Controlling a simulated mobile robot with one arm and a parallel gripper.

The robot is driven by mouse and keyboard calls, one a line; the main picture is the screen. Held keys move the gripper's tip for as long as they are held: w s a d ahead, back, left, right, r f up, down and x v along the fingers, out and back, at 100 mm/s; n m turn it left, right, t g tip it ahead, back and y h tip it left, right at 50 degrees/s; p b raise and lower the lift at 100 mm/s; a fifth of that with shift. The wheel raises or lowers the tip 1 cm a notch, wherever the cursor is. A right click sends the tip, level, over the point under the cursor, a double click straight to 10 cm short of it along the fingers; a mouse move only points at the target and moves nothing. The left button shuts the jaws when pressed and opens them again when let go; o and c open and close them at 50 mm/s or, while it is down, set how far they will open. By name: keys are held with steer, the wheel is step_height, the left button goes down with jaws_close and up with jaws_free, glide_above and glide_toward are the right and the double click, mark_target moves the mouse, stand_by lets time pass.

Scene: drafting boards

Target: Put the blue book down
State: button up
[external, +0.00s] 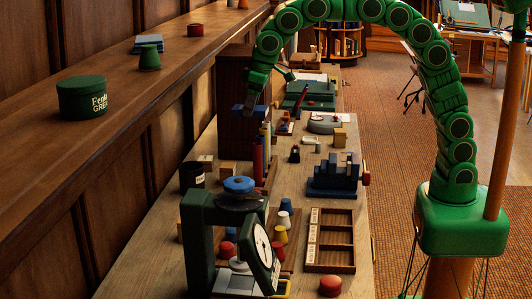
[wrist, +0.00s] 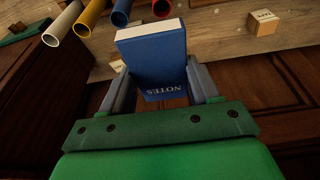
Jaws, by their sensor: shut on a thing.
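The blue book (wrist: 152,52), marked NOTES on its spine, is between the two grey fingers of my gripper (wrist: 158,78) in the wrist view. My gripper is shut on it, one finger at each side. In the external view my gripper (external: 251,104) hangs at the far left end of my arm, in front of a dark wooden cabinet. The blue book (external: 240,111) shows there as a small blue shape above the bench. What lies directly under it is hard to tell.
Coloured tubes (external: 258,157) stand upright on the bench close to my gripper. A dark blue stepped block (external: 336,175), a scale (external: 197,245) and a compartment tray (external: 331,264) occupy the nearer bench. A ledge (external: 130,78) runs along the left wall. A labelled wooden block (wrist: 262,23) shows in the wrist view.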

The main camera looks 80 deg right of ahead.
mark_target(232, 116)
steer(key=w+a, duration=0.1)
steer(key=a, duration=0.1)
steer(key=w+a+f, duration=0.1)
steer(key=a, duration=0.2)
steer(key=w+a, duration=0.2)
steer(key=shift+w+a+f, duration=0.1)
steer(key=shift+a+f, duration=0.1)
steer(key=shift+f, duration=0.1)
step_height(232, 116, down, 12)
steer(key=w+a+r, duration=0.1)
steer(key=a, duration=0.1)
steer(key=shift+w+a+f, duration=0.65)
steer(key=shift+w+f, duration=1)
steer(key=shift+w, duration=0.55)
steer(key=shift+w+a+f, duration=0.6)
steer(key=shift+w+f, duration=1.05)
steer(key=shift+w, duration=0.5)
steer(key=shift+w+a+f, duration=0.65)
steer(key=shift+w+f, duration=1)
steer(key=shift+w, duration=0.55)
steer(key=shift+w+f, duration=0.2)
steer(key=shift+f, duration=1.55)
steer(key=shift+f, duration=0.15)
steer(key=o, duration=1.2)
